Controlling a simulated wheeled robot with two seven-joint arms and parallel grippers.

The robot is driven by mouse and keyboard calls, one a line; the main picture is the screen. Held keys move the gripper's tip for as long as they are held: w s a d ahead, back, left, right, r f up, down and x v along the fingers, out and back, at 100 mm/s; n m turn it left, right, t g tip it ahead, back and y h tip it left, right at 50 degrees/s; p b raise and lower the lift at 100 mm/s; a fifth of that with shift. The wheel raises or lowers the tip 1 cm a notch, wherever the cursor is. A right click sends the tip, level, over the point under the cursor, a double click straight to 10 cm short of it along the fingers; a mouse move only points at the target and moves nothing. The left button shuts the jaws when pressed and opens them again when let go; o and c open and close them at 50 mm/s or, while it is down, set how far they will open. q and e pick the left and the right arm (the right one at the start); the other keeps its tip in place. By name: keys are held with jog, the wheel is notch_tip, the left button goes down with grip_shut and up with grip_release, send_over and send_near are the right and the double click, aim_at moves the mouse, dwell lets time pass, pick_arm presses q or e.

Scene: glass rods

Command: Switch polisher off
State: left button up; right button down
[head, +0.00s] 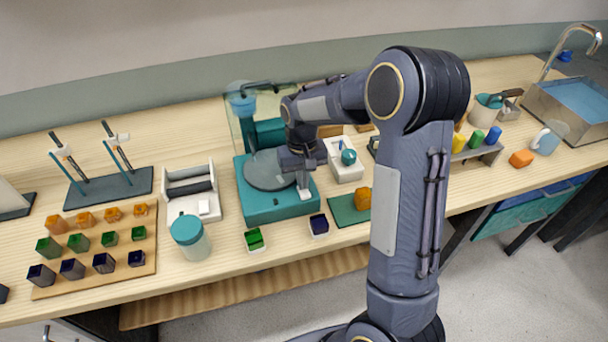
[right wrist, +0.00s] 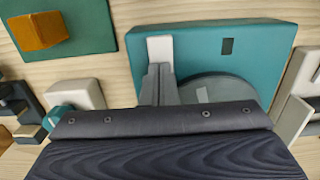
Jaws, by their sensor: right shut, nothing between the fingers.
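The polisher (head: 262,208) is a teal box with a round grey disc (head: 268,172) on top, in the middle of the bench. A white switch piece (head: 304,193) sits near its front right corner. It also shows in the right wrist view (right wrist: 160,48). My right gripper (head: 302,182) is shut and empty, pointing down over the polisher. Its fingertips (right wrist: 160,70) are at the switch's edge, touching or very close; I cannot tell which. The switch's tilt is not clear. The right arm hides part of the polisher's back. My left gripper is not in view.
A green mat (head: 340,208) with an orange block (head: 363,198) lies right of the polisher. Small green (head: 254,240) and dark blue (head: 319,225) boxes stand before it. A white device (head: 205,205) and a jar (head: 190,238) stand to the left.

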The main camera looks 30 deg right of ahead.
jog(key=shift+s+a+f, duration=0.1)
jog(key=shift+s+f, duration=0.2)
jog(key=shift+f, duration=0.25)
jog(key=shift+s+a, duration=0.1)
jog(key=shift+s, duration=0.35)
jog(key=shift+r, duration=0.15)
jog(key=r+p, duration=0.1)
jog(key=r, duration=0.1)
jog(key=w+r+p, duration=0.1)
jog(key=r+p, duration=0.1)
jog(key=shift+r, duration=0.25)
notch_tip(320, 180, up, 10)
jog(key=s+a+t+y, duration=0.1)
jog(key=s+a+t, duration=0.2)
jog(key=s, duration=0.8)
jog(key=s+a+n+t+y, duration=0.1)
jog(key=s+a+t+y, duration=0.1)
jog(key=s, duration=0.9)
jog(key=shift+a+f+t+y+b, duration=0.35)
jog(key=shift+a+t, duration=0.25)
jog(key=shift+a, duration=0.65)
